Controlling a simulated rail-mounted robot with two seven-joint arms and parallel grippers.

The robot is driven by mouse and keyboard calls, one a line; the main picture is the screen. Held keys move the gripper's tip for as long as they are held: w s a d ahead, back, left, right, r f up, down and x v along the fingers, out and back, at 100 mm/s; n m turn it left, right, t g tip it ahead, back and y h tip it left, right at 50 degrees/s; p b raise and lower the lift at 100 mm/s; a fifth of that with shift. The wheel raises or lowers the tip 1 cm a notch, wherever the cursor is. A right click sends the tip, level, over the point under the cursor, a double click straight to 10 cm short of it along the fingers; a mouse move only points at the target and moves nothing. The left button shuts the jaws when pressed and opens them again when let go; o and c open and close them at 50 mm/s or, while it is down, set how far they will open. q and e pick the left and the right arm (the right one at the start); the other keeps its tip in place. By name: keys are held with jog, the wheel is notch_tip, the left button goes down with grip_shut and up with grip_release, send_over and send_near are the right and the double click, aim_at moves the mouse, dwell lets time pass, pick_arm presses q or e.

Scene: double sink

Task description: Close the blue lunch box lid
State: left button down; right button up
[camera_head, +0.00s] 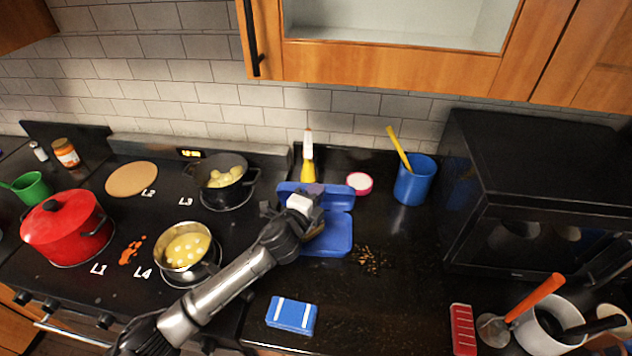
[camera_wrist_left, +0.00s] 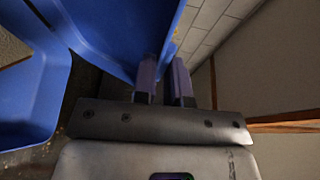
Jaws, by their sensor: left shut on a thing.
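The blue lunch box (camera_head: 340,233) stands open on the black counter, right of the stove. Its lid (camera_head: 341,193) is raised at the back of the box. My left gripper (camera_head: 310,190) reaches in from the left over the box and is shut on the lid's edge. In the left wrist view the lid (camera_wrist_left: 118,30) runs up to the two fingers (camera_wrist_left: 164,76), and the box's tray (camera_wrist_left: 30,105) shows at the left. My arm hides the left part of the box. Something brownish lies in the box, partly hidden. My right gripper is not in view.
A yellow bottle (camera_head: 308,172) stands behind the box. A pink-rimmed jar (camera_head: 359,183) and a blue utensil cup (camera_head: 415,182) are to the right. Crumbs (camera_head: 369,259) lie right of the box. A blue sponge-like block (camera_head: 291,314) is in front. Pots (camera_head: 187,249) fill the stove.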

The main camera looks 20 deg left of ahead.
pick_arm(q)
jog(key=shift+s+d+f, duration=0.15)
jog(key=shift+s+f, duration=0.1)
jog(key=shift+s, duration=0.2)
jog(key=c, duration=1.1)
grip_release()
jog(key=shift+s, duration=0.1)
jog(key=p+v, duration=0.1)
jog(key=v, duration=1.2)
jog(key=shift+s, duration=0.35)
